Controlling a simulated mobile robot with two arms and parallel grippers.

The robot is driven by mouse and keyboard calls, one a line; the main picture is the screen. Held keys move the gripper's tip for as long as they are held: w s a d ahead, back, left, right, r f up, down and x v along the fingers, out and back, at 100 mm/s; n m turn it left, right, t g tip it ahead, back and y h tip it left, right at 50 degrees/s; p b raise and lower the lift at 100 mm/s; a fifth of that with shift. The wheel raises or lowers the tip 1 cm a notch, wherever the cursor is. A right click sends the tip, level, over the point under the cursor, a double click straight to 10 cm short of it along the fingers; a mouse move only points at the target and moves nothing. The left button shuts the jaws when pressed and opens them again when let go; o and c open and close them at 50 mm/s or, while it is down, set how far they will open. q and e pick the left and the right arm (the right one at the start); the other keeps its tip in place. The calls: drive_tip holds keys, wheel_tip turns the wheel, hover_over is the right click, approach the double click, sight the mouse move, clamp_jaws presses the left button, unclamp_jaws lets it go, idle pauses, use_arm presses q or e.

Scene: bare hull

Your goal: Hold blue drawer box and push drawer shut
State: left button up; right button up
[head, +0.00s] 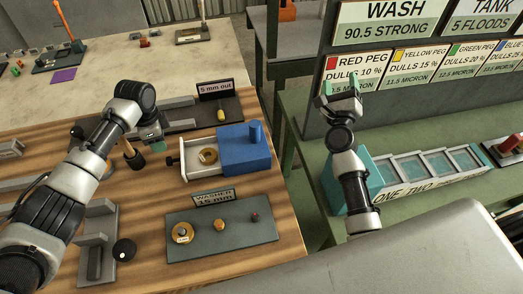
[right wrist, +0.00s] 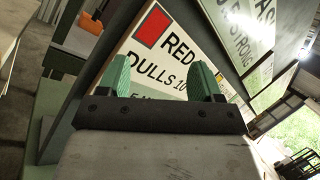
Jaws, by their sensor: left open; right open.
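The blue drawer box (head: 246,150) sits on the wooden bench, with a blue upright post on its top. Its pale drawer (head: 200,173) is pulled out to the left, and a brass ring (head: 208,156) lies in it. A dark knob (head: 171,161) is on the drawer's left end. My left gripper (head: 152,145) is open, to the left of the drawer and apart from it; its fingertips are partly hidden. My right gripper (head: 341,88) is raised over the green bench, far from the box. In the right wrist view its green fingers (right wrist: 150,80) are apart and empty.
A grey plate (head: 220,257) with a WASHER sign and small parts lies in front of the box. A black holder (head: 222,106) is behind it. A teal case (head: 415,180) stands on the green bench at right. A sign board (head: 413,70) rises behind my right gripper.

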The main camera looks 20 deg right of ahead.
drive_tip(key=a+f+n+y, duration=0.1)
drive_tip(key=a+f+y, duration=0.25)
drive_tip(key=a, duration=0.75)
drive_tip(key=m+g+y, duration=0.2)
drive_tip(key=m+y, duration=0.1)
drive_tip(key=m, duration=0.2)
approach(253, 123)
drive_tip(key=f, duration=0.2)
drive_tip(key=w, duration=0.3)
drive_tip(key=w+d, duration=0.1)
drive_tip(key=w, duration=0.7)
drive_tip(key=shift+w+d+r, duration=0.15)
drive_tip(key=shift+w, duration=0.1)
